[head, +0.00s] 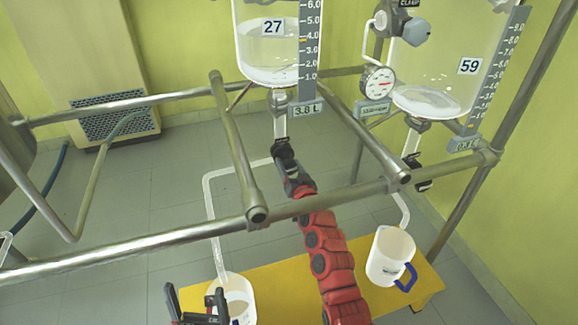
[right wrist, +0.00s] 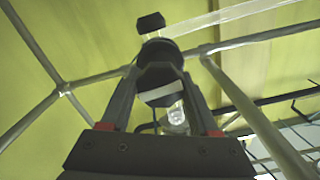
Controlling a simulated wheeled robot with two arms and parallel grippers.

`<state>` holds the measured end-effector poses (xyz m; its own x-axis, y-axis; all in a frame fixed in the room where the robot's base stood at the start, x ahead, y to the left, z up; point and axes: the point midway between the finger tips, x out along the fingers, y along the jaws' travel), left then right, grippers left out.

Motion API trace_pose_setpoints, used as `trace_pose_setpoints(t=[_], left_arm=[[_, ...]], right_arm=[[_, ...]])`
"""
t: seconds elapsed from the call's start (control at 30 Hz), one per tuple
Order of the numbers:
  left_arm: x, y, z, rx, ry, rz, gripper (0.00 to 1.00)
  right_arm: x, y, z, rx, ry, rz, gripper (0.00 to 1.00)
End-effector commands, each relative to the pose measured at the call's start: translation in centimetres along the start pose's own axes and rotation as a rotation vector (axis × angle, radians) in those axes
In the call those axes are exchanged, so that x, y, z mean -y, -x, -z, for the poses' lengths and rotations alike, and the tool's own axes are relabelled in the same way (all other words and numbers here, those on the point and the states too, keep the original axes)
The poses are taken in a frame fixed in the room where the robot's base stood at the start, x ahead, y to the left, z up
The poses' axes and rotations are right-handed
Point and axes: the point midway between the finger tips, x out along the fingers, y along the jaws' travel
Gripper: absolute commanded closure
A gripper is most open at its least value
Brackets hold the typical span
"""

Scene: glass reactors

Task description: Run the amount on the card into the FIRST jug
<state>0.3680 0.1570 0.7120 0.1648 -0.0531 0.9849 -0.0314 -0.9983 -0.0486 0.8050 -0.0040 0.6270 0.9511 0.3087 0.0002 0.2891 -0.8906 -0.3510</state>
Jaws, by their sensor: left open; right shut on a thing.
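Vessel 27 (head: 268,55) holds clear liquid beside a printed scale, with a "3.8 L" card (head: 306,110) below it. My right gripper (head: 284,158) is shut on the dark drain valve under vessel 27; the valve (right wrist: 160,62) also shows between the fingers in the right wrist view. A bent clear tube (head: 210,205) runs from this valve down to the left jug (head: 240,290). My left gripper (head: 196,305) is open beside that jug, which it partly hides. Whether its fingers touch the jug is unclear. No label reading "first" is legible.
Vessel 59 (head: 425,95) stands right, with its own card (head: 464,144), valve (head: 417,180) and outlet above a blue-handled jug (head: 388,258). Both jugs stand on a yellow bench (head: 270,285). A pressure gauge (head: 379,82) and metal frame bars (head: 150,240) surround my arms.

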Motion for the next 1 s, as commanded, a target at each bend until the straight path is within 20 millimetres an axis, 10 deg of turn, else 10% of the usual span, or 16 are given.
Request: trace_pose_setpoints(t=[0.63, 0.67, 0.8, 1.0], left_arm=[[0.00, 0.03, -0.01, 0.000, 0.000, 0.000, 0.08], [0.00, 0.02, -0.01, 0.000, 0.000, 0.000, 0.08], [0.00, 0.02, -0.01, 0.000, 0.000, 0.000, 0.08], [0.00, 0.01, -0.01, 0.000, 0.000, 0.000, 0.08]], right_arm=[[-0.04, 0.03, -0.17, 0.003, -0.061, 0.000, 0.94], [-0.04, 0.03, -0.17, 0.003, -0.061, 0.000, 0.33], [-0.03, 0.02, -0.12, 0.002, -0.061, 0.000, 0.08], [-0.02, 0.02, -0.07, 0.001, -0.061, 0.000, 0.08]])
